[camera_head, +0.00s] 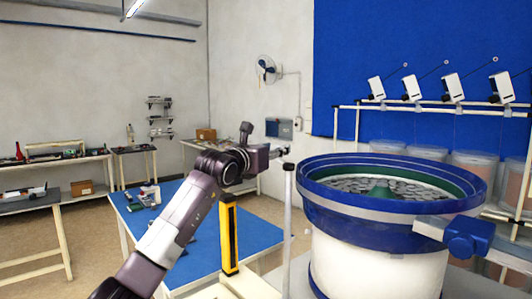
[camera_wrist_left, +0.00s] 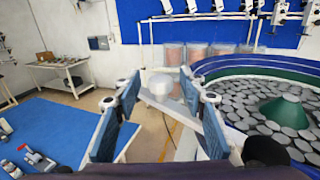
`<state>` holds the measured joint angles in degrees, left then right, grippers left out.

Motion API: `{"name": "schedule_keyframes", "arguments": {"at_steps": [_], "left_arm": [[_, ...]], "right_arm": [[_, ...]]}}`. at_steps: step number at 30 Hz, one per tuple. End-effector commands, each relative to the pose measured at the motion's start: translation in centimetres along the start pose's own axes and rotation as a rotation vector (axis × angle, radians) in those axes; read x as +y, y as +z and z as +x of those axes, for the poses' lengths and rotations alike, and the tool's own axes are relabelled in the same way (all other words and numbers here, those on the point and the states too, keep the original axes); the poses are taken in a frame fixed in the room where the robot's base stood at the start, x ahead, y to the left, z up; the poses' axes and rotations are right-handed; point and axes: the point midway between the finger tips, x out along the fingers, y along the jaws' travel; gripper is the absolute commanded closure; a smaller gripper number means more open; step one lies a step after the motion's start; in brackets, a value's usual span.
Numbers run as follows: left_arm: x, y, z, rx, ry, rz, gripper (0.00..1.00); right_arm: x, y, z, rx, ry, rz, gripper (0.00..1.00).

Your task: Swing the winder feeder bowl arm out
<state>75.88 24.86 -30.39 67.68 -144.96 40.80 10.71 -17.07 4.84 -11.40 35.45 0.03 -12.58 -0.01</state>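The feeder bowl (camera_head: 325,190) is blue with a green inner ring, stands on a white drum and holds many grey discs; its inside also shows in the left wrist view (camera_wrist_left: 283,70). A slim pale post (camera_head: 289,215) stands at its left side. A white rounded knob (camera_wrist_left: 161,83) with a pale bar shows between my left fingers in the wrist view; I take it for the post's top. My left gripper (camera_head: 284,152) is at the post's top, and in the wrist view (camera_wrist_left: 160,105) its fingers are wide apart. Contact cannot be told. My right gripper is out of view.
A yellow upright guard (camera_head: 229,235) stands beneath my left forearm. A blue-topped table (camera_head: 190,240) is behind it. A blue block (camera_head: 472,237) on a grey bar juts from the bowl's right front.

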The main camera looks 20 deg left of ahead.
Motion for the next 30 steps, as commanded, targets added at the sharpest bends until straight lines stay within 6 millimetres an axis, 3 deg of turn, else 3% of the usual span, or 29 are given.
{"name": "schedule_keyframes", "arguments": {"at_steps": [21, 30], "left_arm": [[0.0, 0.0, -10.4, -0.002, 0.000, 0.001, 0.62], [-0.1, 0.0, -11.6, -0.001, 0.000, 0.000, 0.62]], "right_arm": [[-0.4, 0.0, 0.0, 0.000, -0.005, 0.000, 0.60], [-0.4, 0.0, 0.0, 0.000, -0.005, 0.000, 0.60]]}}
